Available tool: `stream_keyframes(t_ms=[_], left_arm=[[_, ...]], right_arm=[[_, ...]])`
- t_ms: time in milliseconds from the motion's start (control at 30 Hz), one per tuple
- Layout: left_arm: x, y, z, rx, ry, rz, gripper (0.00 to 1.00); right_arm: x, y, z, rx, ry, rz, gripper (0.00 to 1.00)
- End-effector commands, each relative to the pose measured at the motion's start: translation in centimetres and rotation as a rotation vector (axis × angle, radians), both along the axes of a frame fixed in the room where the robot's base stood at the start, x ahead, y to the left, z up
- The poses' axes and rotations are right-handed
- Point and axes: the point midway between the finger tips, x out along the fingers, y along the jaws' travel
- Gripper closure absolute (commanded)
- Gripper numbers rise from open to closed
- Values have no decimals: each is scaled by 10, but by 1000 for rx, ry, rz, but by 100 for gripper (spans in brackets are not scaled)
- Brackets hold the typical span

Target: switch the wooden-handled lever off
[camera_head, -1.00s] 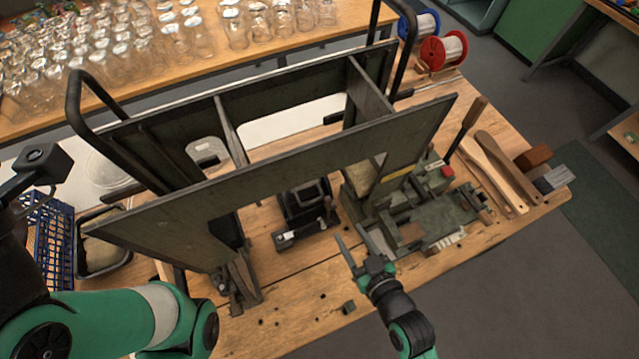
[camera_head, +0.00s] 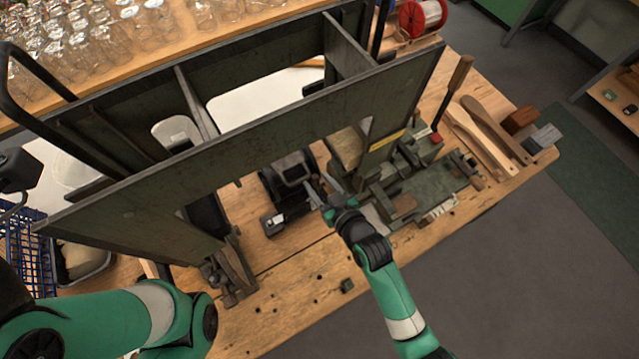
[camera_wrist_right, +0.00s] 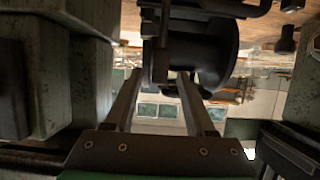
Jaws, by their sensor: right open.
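A lever with a long wooden handle (camera_head: 460,72) stands upright at the right end of the bench machine, its dark shaft running down beside a red button (camera_head: 436,138). My right gripper (camera_head: 317,184) is open, left of this lever and close to a dark motor-like unit (camera_head: 290,170) under the frame. In the right wrist view, the two fingers (camera_wrist_right: 160,78) are apart, with a dark upright bar (camera_wrist_right: 161,45) and a dark round drum (camera_wrist_right: 205,52) ahead of them. I cannot tell whether they touch the bar. My left arm shows at lower left; its gripper is not visible.
A large dark metal frame (camera_head: 250,130) spans the bench above the unit. Wooden paddles (camera_head: 495,130) and wood blocks (camera_head: 520,119) lie at the right. A blue basket (camera_head: 28,250) is at the left. The front bench edge is mostly clear.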

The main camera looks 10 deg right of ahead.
Motion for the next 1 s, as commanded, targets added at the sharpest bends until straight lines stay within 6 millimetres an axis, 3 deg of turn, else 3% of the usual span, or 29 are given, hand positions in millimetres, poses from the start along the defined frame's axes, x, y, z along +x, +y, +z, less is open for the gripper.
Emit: stream_keyframes(t_ms=[167, 500, 1000], left_arm=[[0, 0, 0, 0, 0, 0, 50], [0, 0, 0, 0, 0, 0, 50], [0, 0, 0, 0, 0, 0, 50]], right_arm=[[0, 0, 1, 0, 0, 0, 45], [0, 0, 1, 0, -1, 0, 100], [0, 0, 1, 0, -1, 0, 100]])
